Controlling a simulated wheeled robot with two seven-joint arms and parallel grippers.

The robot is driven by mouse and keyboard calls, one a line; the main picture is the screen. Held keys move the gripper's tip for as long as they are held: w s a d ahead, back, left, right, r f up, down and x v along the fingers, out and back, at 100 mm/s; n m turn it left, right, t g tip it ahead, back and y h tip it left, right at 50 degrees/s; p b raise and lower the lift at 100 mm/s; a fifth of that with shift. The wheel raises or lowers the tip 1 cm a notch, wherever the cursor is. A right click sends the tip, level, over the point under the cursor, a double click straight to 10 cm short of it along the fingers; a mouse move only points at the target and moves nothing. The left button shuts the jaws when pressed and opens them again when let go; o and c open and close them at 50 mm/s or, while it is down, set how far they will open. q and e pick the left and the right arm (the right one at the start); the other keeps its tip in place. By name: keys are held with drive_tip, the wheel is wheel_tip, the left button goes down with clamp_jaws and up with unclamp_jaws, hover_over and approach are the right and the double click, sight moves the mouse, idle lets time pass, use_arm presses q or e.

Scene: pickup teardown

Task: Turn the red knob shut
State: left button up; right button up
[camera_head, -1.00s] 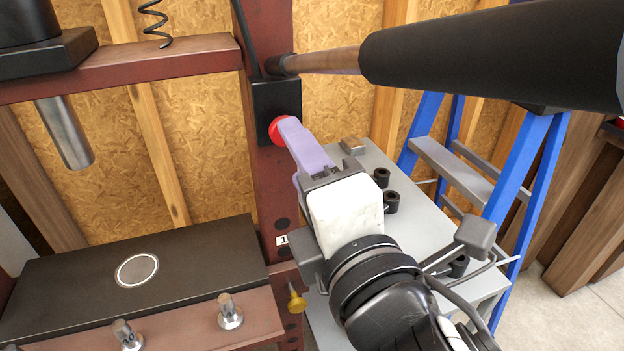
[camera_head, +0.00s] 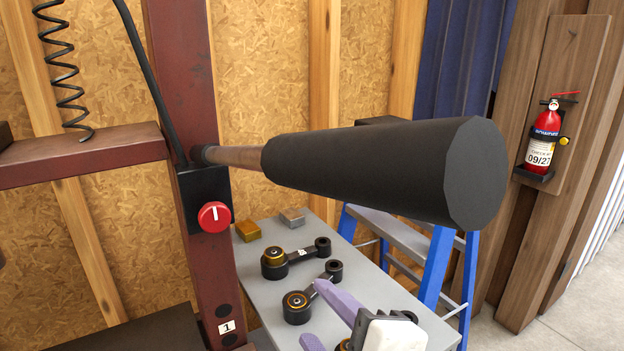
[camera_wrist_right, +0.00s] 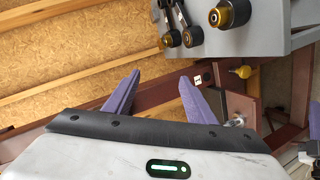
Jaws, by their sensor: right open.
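The red knob (camera_head: 215,217) sits on a black box (camera_head: 190,198) on the maroon press post, in plain sight in the head view. Its white mark stands about upright. My right gripper (camera_head: 311,312) is at the bottom of the head view, below and right of the knob and clear of it, over the grey table. Its purple fingers are apart with nothing between them. In the right wrist view the open fingers (camera_wrist_right: 160,78) are also empty, and the knob does not show there.
A thick black handle (camera_head: 385,170) juts out from the post, right of the knob. The grey table (camera_head: 262,222) holds several black links and two small blocks. A blue ladder (camera_head: 437,268) stands at right. A fire extinguisher (camera_head: 543,140) hangs on the right wall.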

drive_tip(key=s+d+f+m+g+h, duration=0.2)
drive_tip(key=d+f+m, duration=0.35)
drive_tip(key=f, duration=0.25)
drive_tip(key=s+d+f+m+g+h, duration=0.2)
drive_tip(key=d+f+m+g, duration=0.15)
drive_tip(key=d+f, duration=0.4)
drive_tip(key=s+d+f+m+g+h, duration=0.2)
drive_tip(key=s+d+f+m+g, duration=0.2)
drive_tip(key=s+d+f+m, duration=0.75)
drive_tip(key=w+a+f+n+t+y, duration=0.1)
drive_tip(key=a+f+n+t, duration=0.1)
drive_tip(key=f, duration=0.5)
drive_tip(key=w+a+f+n+t+y, duration=0.1)
drive_tip(key=a+f+n+t, duration=0.1)
drive_tip(key=a+f, duration=0.3)
wheel_tip(320, 180, down, 2)
drive_tip(key=shift+f+t, duration=0.1)
drive_tip(key=shift+t, duration=0.45)
